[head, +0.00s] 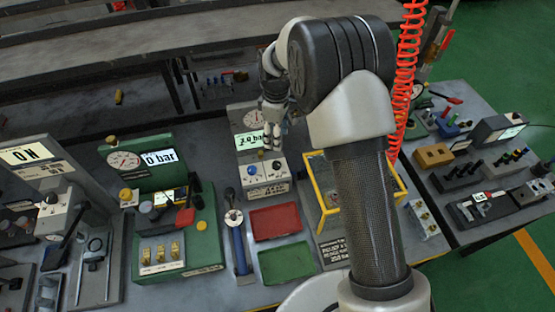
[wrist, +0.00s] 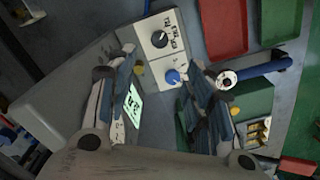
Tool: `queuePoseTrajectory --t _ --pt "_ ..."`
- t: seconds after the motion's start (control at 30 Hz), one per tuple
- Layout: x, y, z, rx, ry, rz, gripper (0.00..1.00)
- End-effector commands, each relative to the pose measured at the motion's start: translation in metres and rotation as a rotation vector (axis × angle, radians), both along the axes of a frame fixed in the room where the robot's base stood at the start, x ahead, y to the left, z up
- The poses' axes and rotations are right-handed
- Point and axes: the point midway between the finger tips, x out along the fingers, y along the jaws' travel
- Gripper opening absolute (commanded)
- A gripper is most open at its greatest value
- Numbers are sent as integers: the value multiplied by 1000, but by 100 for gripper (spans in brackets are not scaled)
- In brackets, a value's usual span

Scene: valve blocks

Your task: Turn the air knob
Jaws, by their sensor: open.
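A pale valve block (head: 262,190) stands in the middle of the bench in the head view, with a lit display reading about 2.0 bar and a round gauge above its panel. The panel carries a blue knob (head: 252,171) and a dark knob (head: 277,167); I cannot read which is labelled air. The wrist view shows the blue knob (wrist: 173,77) and the dark knob (wrist: 159,39) close up. My gripper (wrist: 160,60) is open and empty, its fingers on either side of the panel's blue-knob end. In the head view my gripper (head: 272,132) hangs over the block, partly covering its display.
A green gauge block (head: 190,240) with a red lever stands to the left, and a blue-handled tool (head: 240,250) lies beside it. Red (head: 275,222) and green (head: 286,262) trays sit in front. A yellow frame (head: 318,200) stands right, partly behind my arm.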

Motion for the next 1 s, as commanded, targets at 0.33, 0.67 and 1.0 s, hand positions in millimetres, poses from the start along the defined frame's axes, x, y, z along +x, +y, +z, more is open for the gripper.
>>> queuePoseTrajectory --t 0.33,0.67,1.0 --pt "-1 0 -80 0 4 -2 48" --pt "0 0 -133 0 0 -2 48" --pt "0 0 -143 0 -1 -2 48"
